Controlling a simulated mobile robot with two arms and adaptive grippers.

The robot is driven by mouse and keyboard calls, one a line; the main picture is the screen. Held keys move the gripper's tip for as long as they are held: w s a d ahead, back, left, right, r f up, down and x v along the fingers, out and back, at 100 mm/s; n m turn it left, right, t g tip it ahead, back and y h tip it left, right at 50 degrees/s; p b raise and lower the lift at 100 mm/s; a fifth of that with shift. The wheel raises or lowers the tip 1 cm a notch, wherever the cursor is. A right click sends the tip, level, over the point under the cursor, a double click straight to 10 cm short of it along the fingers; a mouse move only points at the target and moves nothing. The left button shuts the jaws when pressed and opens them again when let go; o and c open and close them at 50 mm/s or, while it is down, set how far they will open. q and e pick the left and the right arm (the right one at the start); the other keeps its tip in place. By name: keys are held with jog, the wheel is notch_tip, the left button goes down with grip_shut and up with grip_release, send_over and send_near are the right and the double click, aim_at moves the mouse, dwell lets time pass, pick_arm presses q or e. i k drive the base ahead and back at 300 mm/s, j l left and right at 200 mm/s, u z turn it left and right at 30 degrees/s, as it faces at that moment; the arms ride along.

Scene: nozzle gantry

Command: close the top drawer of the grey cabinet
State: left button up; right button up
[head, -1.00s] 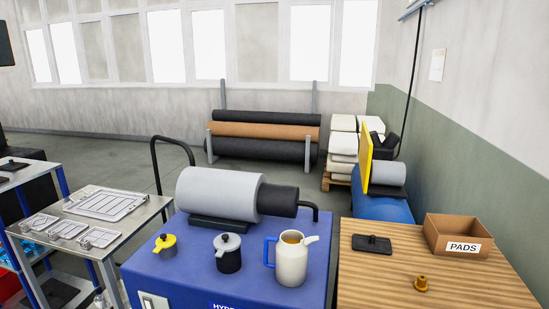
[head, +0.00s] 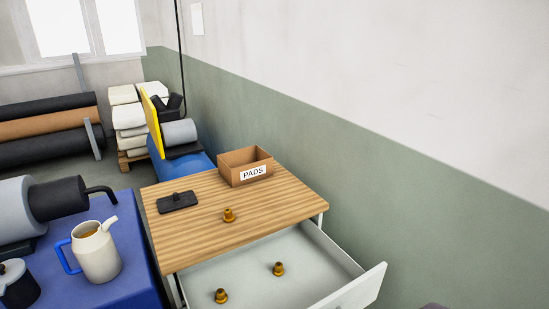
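The grey cabinet has a wooden top (head: 205,235) and stands right of centre against the green-and-white wall. Its top drawer (head: 305,262) is pulled out toward the front right. Two brass nozzles lie inside it, one near the middle (head: 279,268) and one near the left front (head: 221,295). The drawer's pale front panel (head: 362,290) is tilted in view and partly cut off by the bottom edge. The handle is not clearly visible. Neither of my grippers shows in the view.
On the cabinet top are an open cardboard PADS box (head: 245,167), a dark pad (head: 177,202) and a brass nozzle (head: 229,215). A blue unit (head: 125,275) with a cream jug (head: 96,252) stands close on the left. Bare wall lies to the right.

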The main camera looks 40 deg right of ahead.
aim_at(318, 273)
jog(key=z, duration=1.65)
